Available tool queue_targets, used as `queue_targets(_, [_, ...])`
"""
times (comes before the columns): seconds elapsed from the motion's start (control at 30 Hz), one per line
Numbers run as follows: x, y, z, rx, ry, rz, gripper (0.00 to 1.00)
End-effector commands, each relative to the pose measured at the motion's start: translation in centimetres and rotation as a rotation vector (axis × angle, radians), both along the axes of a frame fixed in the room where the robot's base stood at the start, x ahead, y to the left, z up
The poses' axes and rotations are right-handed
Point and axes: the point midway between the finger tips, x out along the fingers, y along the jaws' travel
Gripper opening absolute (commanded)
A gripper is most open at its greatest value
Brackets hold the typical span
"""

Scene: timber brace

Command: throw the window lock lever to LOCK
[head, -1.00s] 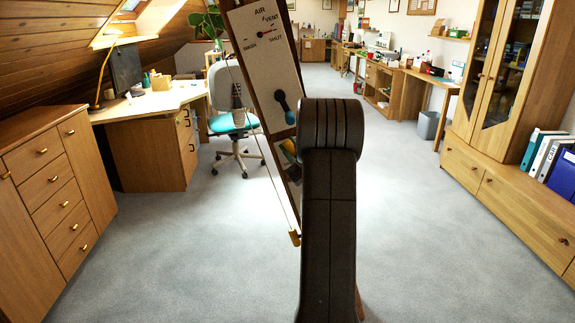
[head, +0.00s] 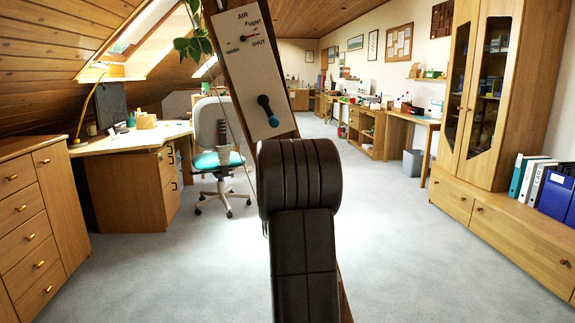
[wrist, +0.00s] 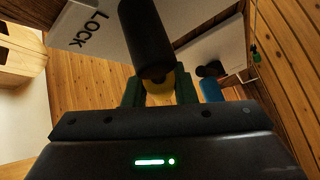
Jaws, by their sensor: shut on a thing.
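In the wrist view the window lock lever (wrist: 147,38) is a thick dark cylinder with a yellowish end. My gripper (wrist: 158,90) is shut on that end, with one dark green finger on either side. The lever crosses in front of a pale plate (wrist: 95,35) marked LOCK, whose word sits left of the lever in this view. The lever's pivot and any other marking are hidden or out of frame. In the head view my own dark arm hides the gripper and the lock lever.
A desk and chair (head: 215,160) stand behind; carpet (head: 400,260) is clear at right.

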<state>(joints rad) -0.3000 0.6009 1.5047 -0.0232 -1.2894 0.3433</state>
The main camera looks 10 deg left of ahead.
Motion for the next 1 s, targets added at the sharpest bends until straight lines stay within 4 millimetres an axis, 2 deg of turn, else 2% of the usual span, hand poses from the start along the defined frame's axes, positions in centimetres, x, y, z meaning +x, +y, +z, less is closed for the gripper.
queue_targets(0.03, [0.02,-0.08,-0.5,0.019,0.008,0.0,0.0])
queue_targets(0.3, [0.15,-0.47,-0.37,0.079,0.027,-0.001,0.0])
queue_targets(0.73, [0.18,-0.53,-0.31,0.087,0.03,0.0,0.0])
queue_targets(0.77, [0.18,-0.53,-0.31,0.087,0.03,0.0,0.26])
queue_targets(0.87, [0.18,-0.52,-0.29,0.087,0.029,-0.001,0.46])
queue_targets(1.0, [0.17,-0.52,-0.24,0.087,0.028,0.0,0.46])
